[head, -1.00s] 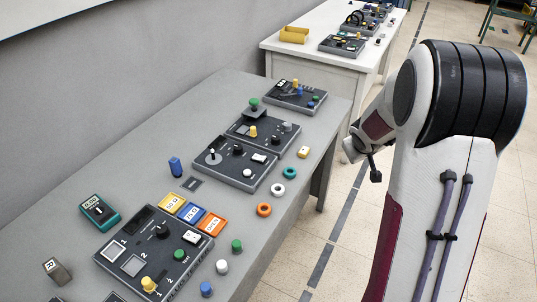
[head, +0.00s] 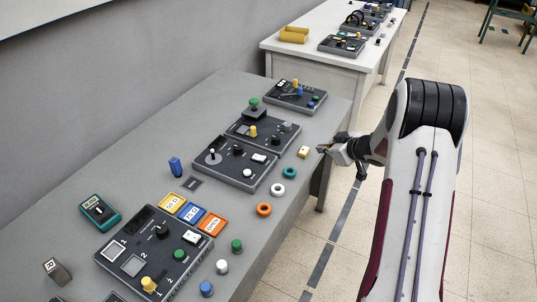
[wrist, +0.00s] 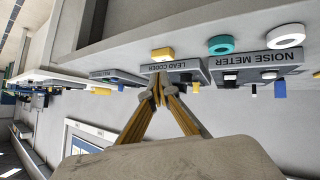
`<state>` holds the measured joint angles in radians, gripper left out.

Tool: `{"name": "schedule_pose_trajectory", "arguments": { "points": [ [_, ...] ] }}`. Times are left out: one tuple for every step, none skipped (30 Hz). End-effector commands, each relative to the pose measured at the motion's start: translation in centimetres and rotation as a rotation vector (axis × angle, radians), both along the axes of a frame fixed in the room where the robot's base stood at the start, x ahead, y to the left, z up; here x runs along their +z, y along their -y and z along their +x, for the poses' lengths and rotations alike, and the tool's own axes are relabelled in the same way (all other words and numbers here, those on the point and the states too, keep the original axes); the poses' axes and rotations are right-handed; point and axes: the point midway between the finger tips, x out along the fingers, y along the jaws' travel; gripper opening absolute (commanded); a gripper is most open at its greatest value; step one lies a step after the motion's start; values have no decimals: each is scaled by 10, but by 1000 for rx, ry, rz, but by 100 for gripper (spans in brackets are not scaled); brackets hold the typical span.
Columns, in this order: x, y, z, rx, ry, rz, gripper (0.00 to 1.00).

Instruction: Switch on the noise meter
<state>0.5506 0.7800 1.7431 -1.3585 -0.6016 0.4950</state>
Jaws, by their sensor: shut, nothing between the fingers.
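The noise meter (head: 226,171) is a dark box on the grey table. Its label shows in the wrist view on the front face (wrist: 257,64). Its top carries a silver round part with a stick (head: 213,156), a black knob (head: 238,149), a white rocker-like switch (head: 259,157) and a white button (head: 247,172). Whether it is on cannot be seen. My gripper (head: 322,149) is off the table's right edge, right of the noise meter and apart from it. In the wrist view its fingertips (wrist: 158,93) are together and empty, near the lead coder (wrist: 175,67).
The lead coder (head: 272,144) stands just behind the noise meter. A yellow block (head: 303,152) and teal (head: 289,172), white (head: 278,188) and orange (head: 264,209) rings lie along the right edge. A blue post (head: 175,166) stands left. A larger panel (head: 113,249) is nearer.

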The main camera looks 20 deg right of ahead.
Motion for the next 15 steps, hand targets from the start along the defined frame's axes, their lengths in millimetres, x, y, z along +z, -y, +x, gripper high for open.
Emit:
{"name": "schedule_pose_trajectory", "arguments": {
  "points": [
    [-1, -7, 3, 32, 11, 20, 0],
    [0, -12, 4, 53, 18, 31, 0],
    [1, -19, 5, 81, 28, 46, 0],
    [3, -24, 6, 102, 34, 60, 0],
    [4, -30, 7, 124, 41, 71, 0],
    [7, -37, 7, 152, 49, 87, 0],
    [10, -42, 8, 173, 55, 99, 0],
    [12, -47, 8, 194, 61, 112, 0],
    [18, -54, 8, 222, 72, 126, 0],
    [22, -59, 7, 243, 78, 138, 0],
    [26, -64, 7, 263, 82, 151, 0],
    [30, -71, 5, 291, 87, 167, 0],
    [33, -75, 4, 308, 91, 181, 0],
    [36, -80, 2, 327, 93, 194, 0],
    [40, -86, 0, 349, 96, 213, 0]
  ]
}}
